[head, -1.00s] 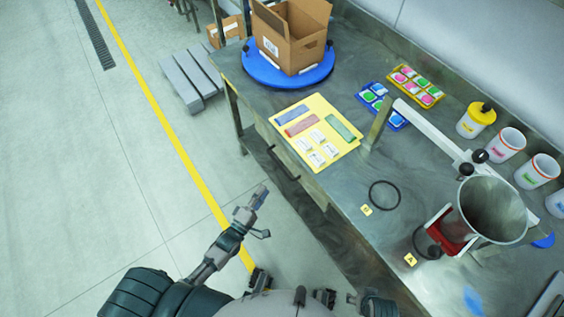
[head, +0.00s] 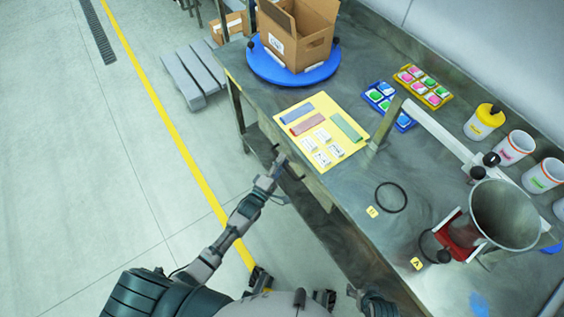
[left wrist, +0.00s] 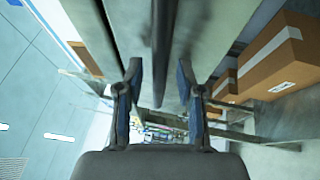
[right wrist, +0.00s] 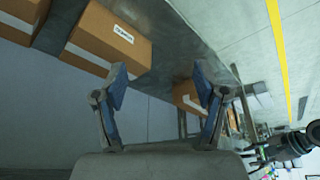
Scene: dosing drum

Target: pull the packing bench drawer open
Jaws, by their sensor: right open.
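The packing bench (head: 412,160) has a metal top, and its drawer front (head: 318,192) is on the side facing my left arm. The dark drawer handle (left wrist: 163,60) shows in the left wrist view as a bar lying between the two fingers, with gaps to both sides. My left gripper (head: 279,168) is at the handle in the head view and covers most of it. Its fingers (left wrist: 160,72) are apart in the left wrist view. My right gripper (right wrist: 158,78) is open and empty in the right wrist view. The drawer looks closed.
On the bench are a yellow mat (head: 352,158), a blue turntable (head: 262,68) with a cardboard box (head: 298,38), a ring (head: 391,197) and a metal drum (head: 503,215). Cardboard boxes (right wrist: 108,42) show near the right gripper.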

